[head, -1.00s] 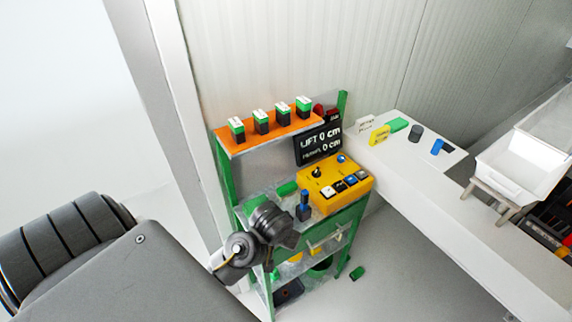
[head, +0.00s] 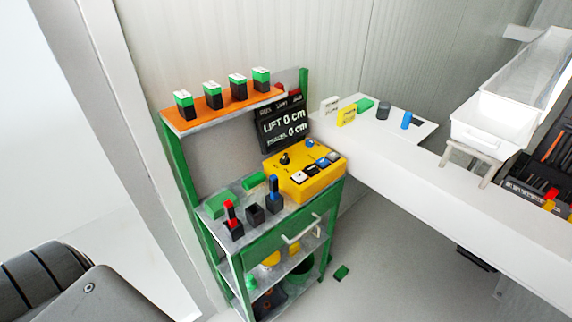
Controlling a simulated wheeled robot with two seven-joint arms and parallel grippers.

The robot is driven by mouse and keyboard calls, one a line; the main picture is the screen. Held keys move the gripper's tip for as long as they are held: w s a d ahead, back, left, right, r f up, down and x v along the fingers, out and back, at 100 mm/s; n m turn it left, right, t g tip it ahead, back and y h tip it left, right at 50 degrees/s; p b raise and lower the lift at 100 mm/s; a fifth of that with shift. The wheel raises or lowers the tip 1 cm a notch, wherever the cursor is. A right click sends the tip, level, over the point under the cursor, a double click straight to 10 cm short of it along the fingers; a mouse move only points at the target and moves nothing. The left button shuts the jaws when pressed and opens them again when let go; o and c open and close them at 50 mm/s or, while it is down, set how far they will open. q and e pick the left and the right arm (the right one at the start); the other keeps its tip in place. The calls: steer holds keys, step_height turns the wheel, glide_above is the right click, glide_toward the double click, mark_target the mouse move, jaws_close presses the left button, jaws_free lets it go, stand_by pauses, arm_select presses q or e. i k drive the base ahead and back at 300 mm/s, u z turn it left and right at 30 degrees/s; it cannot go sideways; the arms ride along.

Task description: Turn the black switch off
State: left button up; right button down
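A yellow control box (head: 304,176) sits on the green cart's middle shelf. On its top are a black knob-like switch (head: 285,159) and several white, black and blue buttons (head: 316,166). I cannot tell which position the black switch is in. A black display (head: 283,124) behind the box reads "LIFT 0 cm", with a second line also at 0 cm. Neither gripper is in view; only part of my own body shows at the lower left.
Black holders with a red tool (head: 230,212) and a blue tool (head: 273,190) stand left of the box. The orange top shelf (head: 216,116) carries several green-topped blocks. A white table (head: 400,185) adjoins on the right.

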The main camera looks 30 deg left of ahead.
mark_target(284, 160)
steer(key=k, duration=0.5)
steer(key=u, duration=1.15)
steer(key=i, duration=0.75)
steer(key=z, duration=2)
